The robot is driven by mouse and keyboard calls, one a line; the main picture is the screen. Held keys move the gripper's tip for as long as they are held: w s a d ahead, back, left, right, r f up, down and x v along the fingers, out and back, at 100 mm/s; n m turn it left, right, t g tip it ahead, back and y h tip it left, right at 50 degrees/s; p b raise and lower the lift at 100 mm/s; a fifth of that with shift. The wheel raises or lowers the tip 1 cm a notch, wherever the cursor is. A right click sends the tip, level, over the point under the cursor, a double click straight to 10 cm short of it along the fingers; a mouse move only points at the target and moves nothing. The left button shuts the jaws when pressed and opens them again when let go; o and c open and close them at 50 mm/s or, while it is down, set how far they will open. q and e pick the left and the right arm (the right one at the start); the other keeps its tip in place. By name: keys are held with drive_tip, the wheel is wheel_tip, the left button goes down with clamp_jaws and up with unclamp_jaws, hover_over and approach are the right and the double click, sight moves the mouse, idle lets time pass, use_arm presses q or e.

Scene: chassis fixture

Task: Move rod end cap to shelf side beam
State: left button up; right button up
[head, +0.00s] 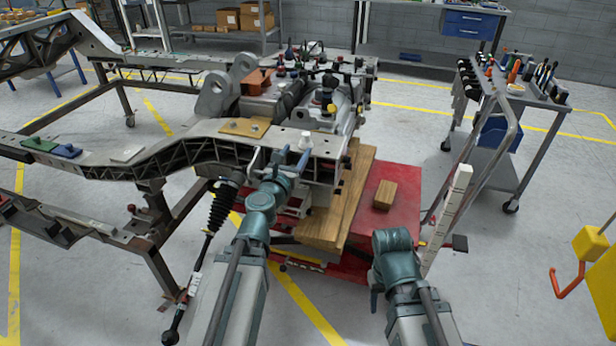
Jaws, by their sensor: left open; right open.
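A small white cap-like part (305,140) stands upright on the end of the grey chassis side beam (225,128); it may be the rod end cap, but I cannot tell for sure. My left gripper (278,158) is at that beam end, just left of and nearer than the white part. Its fingers are open and spread, and I see nothing held between them. My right arm's teal wrist (393,242) is over the floor in front of the red platform; its fingers are hidden. A rod with a black ribbed boot (222,205) hangs below the beam. I cannot tell which part is the shelf side beam.
A red platform (375,225) carries wooden planks (335,205) and a small wood block (384,195). A tool cart (500,150) stands at the right, and a yellow block with an orange hook (590,245) at the right edge. Floor between the platform and cart is partly free.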

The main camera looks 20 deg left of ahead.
use_arm(q)
drive_tip(key=s+d+f+m+g+h, duration=0.4)
drive_tip(key=d+f+m+g, duration=0.15)
drive_tip(key=d+m, duration=0.6)
drive_tip(key=s+d+f+m+g+h, duration=0.4)
drive_tip(key=d+f+m, duration=0.2)
drive_tip(key=d+m, duration=0.55)
drive_tip(key=s+f+m+g+y, duration=0.3)
drive_tip(key=s+f+m+g, duration=0.2)
drive_tip(key=s+f+m, duration=0.25)
drive_tip(key=s+a+f+m+g+y, duration=0.2)
drive_tip(key=s+a+m+g+y, duration=0.2)
drive_tip(key=s+a+m+y, duration=0.2)
drive_tip(key=shift+s+f+m+y, duration=0.4)
drive_tip(key=shift+s+m+y, duration=0.1)
drive_tip(key=shift+s+m, duration=0.95)
drive_tip(key=shift+d, duration=0.1)
